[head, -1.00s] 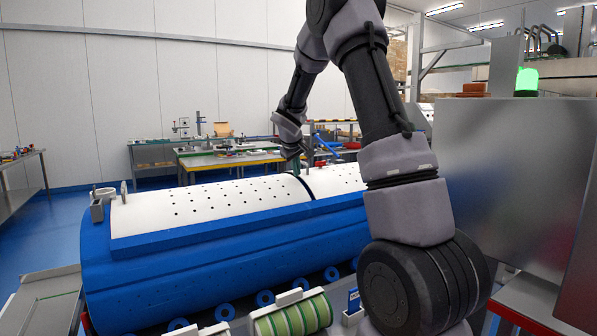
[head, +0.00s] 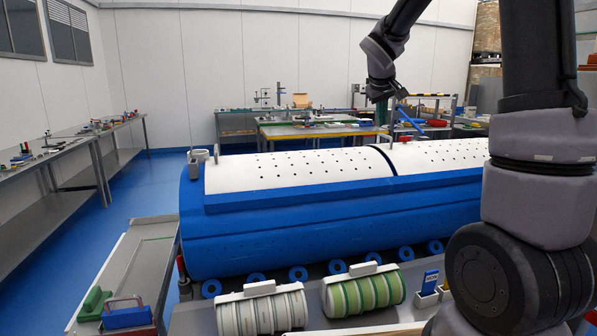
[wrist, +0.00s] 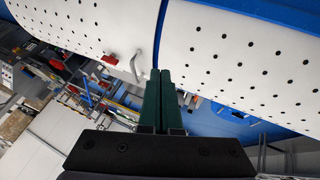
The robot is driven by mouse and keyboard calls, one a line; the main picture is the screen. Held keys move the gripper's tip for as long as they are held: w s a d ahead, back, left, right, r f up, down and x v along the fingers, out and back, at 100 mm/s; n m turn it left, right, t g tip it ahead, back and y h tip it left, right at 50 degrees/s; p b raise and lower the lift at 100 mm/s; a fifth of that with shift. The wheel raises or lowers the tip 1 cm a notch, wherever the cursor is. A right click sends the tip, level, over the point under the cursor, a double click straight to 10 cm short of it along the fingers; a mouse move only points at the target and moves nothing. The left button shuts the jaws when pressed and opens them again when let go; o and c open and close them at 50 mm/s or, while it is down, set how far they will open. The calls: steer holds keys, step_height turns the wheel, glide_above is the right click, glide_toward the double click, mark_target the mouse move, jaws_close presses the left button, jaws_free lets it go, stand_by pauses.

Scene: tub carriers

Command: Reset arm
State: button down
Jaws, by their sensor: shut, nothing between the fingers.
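My gripper (head: 382,112) hangs at the end of my arm above the far side of a long blue drum with white perforated panels (head: 290,170). In the wrist view its two dark green fingers (wrist: 160,82) are together with nothing between them. The white perforated panels (wrist: 235,60) and the dark seam between them show beyond the fingertips. My arm rises out of the top of the head view and covers its right side.
A white ribbed tub (head: 262,312) and a green-striped tub (head: 362,292) lie in front of the drum. Workbenches (head: 320,131) stand behind it, and a long bench (head: 60,160) lines the left wall. Blue floor (head: 150,190) is clear at left.

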steer(key=s+a+r+m+y, duration=0.1)
steer(key=s+a+m+y, duration=0.1)
steer(key=s, duration=1.4)
steer(key=s+a+r+m+t+y, duration=0.1)
steer(key=s+a+r+m+y, duration=0.1)
steer(key=s, duration=1.3)
steer(key=a+m+y, duration=0.1)
steer(key=a+m, duration=0.1)
steer(key=shift+s+a+r+m, duration=0.2)
steer(key=shift+s+a+m, duration=0.05)
steer(key=shift+s+m, duration=0.1)
